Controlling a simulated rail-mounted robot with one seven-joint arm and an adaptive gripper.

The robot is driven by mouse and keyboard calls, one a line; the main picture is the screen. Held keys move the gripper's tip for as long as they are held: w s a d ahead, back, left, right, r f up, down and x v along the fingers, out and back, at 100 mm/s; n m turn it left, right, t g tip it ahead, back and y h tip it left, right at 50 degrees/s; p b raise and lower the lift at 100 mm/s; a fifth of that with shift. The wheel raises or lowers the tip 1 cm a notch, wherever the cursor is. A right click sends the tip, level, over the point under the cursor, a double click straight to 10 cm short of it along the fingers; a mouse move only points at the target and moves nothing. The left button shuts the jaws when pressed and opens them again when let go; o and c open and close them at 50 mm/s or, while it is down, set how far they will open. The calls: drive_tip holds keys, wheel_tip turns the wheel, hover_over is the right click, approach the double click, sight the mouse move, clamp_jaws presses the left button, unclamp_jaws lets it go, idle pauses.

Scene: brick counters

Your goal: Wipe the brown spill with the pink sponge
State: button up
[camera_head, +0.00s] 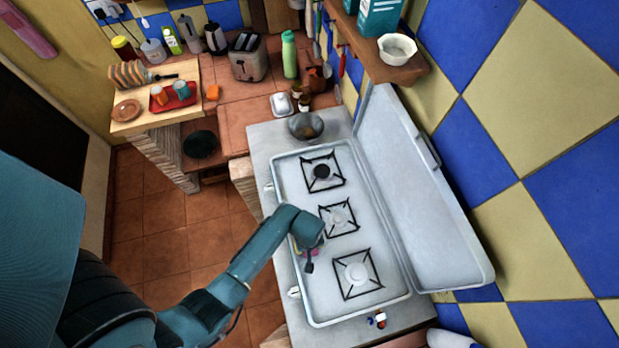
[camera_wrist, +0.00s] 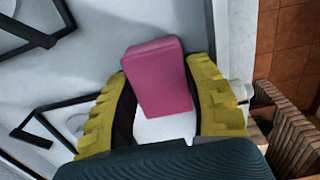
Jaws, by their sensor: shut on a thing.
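The pink sponge (camera_wrist: 158,78) is between the two yellow fingers of my gripper (camera_wrist: 160,95) in the wrist view, and my gripper is shut on it. White stove surface shows around the sponge. In the head view, my gripper (camera_head: 309,262) is over the front-left part of the white stove (camera_head: 318,298), with a bit of pink showing beside it. I cannot tell whether the sponge touches the surface. No brown spill is clearly visible in either view; the arm and sponge hide part of the stove top.
The stove has three black burner grates, with one (camera_head: 357,275) right of my gripper. Its raised lid (camera_head: 425,200) stands along the right side. A metal bowl (camera_head: 306,126) sits behind the stove. A toaster (camera_head: 248,58) and green bottle (camera_head: 289,55) stand farther back.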

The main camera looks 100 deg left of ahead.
drive_tip(key=shift+w+d+p, duration=0.35)
drive_tip(key=shift+w+d, duration=0.05)
drive_tip(key=shift+d, duration=0.5)
drive_tip(key=shift+w+d+p, duration=0.4)
drive_tip(key=shift+w+d, duration=0.05)
drive_tip(key=shift+d, duration=0.45)
drive_tip(key=shift+w+d+p, duration=0.35)
drive_tip(key=shift+w+d, duration=0.05)
drive_tip(key=shift+d, duration=0.5)
drive_tip(key=shift+a, duration=0.1)
drive_tip(key=shift+s+a+f, duration=0.1)
drive_tip(key=shift+s+a, duration=0.35)
drive_tip(key=shift+a, duration=0.4)
drive_tip(key=shift+s+a+f, duration=0.1)
drive_tip(key=shift+s+a, duration=0.3)
drive_tip(key=shift+a, duration=0.45)
drive_tip(key=shift+s+a, duration=0.45)
drive_tip(key=shift+a, duration=0.4)
drive_tip(key=shift+w+d, duration=0.1)
drive_tip(key=shift+d, duration=0.1)
drive_tip(key=shift+w+d+p, duration=0.25)
drive_tip(key=shift+w+d, duration=0.1)
drive_tip(key=shift+d, duration=0.5)
drive_tip(key=shift+w+d+p, duration=0.3)
drive_tip(key=shift+w+d, duration=0.1)
drive_tip(key=shift+d, duration=0.5)
drive_tip(key=shift+w+d+p, duration=0.25)
drive_tip(key=shift+w+d, duration=0.1)
drive_tip(key=shift+d, duration=0.5)
drive_tip(key=shift+a, duration=0.15)
